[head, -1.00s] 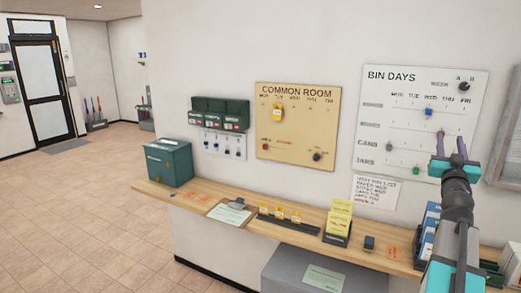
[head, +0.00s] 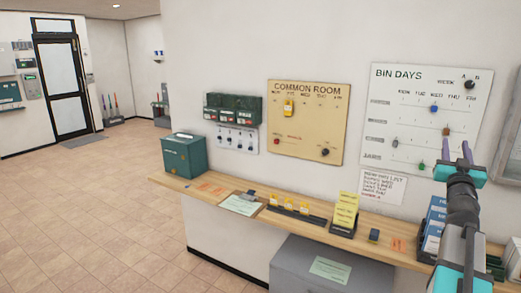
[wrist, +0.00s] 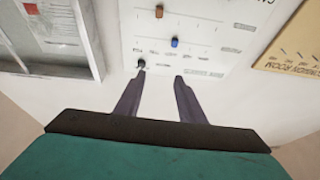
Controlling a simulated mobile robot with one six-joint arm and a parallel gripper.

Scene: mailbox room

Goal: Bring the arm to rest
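My gripper (head: 456,152) is at the right of the head view, raised in front of the lower part of the white BIN DAYS board (head: 430,85). Its two dark fingers stand apart with nothing between them. In the wrist view my gripper (wrist: 157,85) also shows open and empty, the fingers pointing at the wall and board. The board (wrist: 205,35) there carries a brown, a blue and a black knob. I cannot tell the exact gap between fingertips and wall.
A wooden counter (head: 370,239) runs along the wall, holding a green box (head: 189,155), a yellow card stand (head: 344,211) and blue leaflets (head: 434,225). A tan COMMON ROOM board (head: 309,120) hangs above. A grey cabinet (head: 300,270) stands below. Open tiled floor (head: 80,200) lies left.

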